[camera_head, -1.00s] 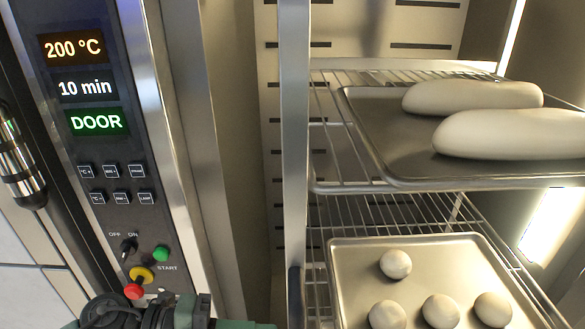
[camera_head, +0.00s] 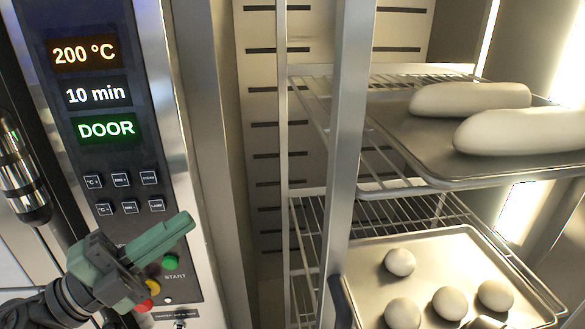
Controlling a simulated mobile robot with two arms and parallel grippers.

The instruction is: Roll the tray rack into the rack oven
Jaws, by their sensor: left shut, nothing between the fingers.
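The tray rack (camera_head: 345,150) is a metal frame with wire shelves, standing in the lit opening of the rack oven (camera_head: 205,150). How deep it sits is hard to tell. Its upper tray (camera_head: 415,150) holds long pale loaves; its lower tray (camera_head: 370,262) holds several round dough balls. My left gripper (camera_head: 184,226), green and dark, is shut and empty in front of the oven's control panel (camera_head: 115,165). It partly covers the lower buttons and is well left of the rack.
The panel display reads 200 °C, 10 min and DOOR. A green START button (camera_head: 170,262), a yellow button (camera_head: 153,270) and a red one are close to my left gripper. A metal handle (camera_head: 20,170) is at the far left. A slotted wall (camera_head: 270,180) lines the chamber.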

